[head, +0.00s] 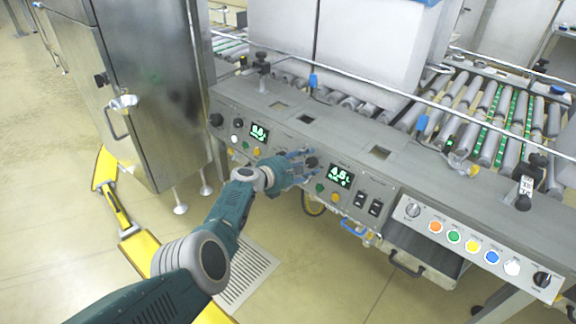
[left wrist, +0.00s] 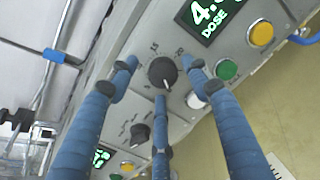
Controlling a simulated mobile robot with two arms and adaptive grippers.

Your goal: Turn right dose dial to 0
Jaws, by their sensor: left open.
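The right dose dial (left wrist: 162,72) is a round black knob with a pale pointer mark toward the bottom of the left wrist view. Its green display (left wrist: 208,18) reads 4-something above the word DOSE; the display also shows in the head view (head: 341,176), where it looks like 4.5. My left gripper (head: 303,163) is at the panel just left of this display. In the left wrist view its three blue fingers (left wrist: 160,76) are spread around the dial, with visible gaps. Whether any fingertip touches it I cannot tell. My right gripper is not in view.
Green (left wrist: 227,69), yellow (left wrist: 261,33) and white (left wrist: 194,100) buttons sit close to the dial. Another black knob (left wrist: 140,133) is nearby. A left display (head: 259,132), rocker switches (head: 375,208) and a coloured button strip (head: 472,246) share the panel. A steel cabinet (head: 150,90) stands left.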

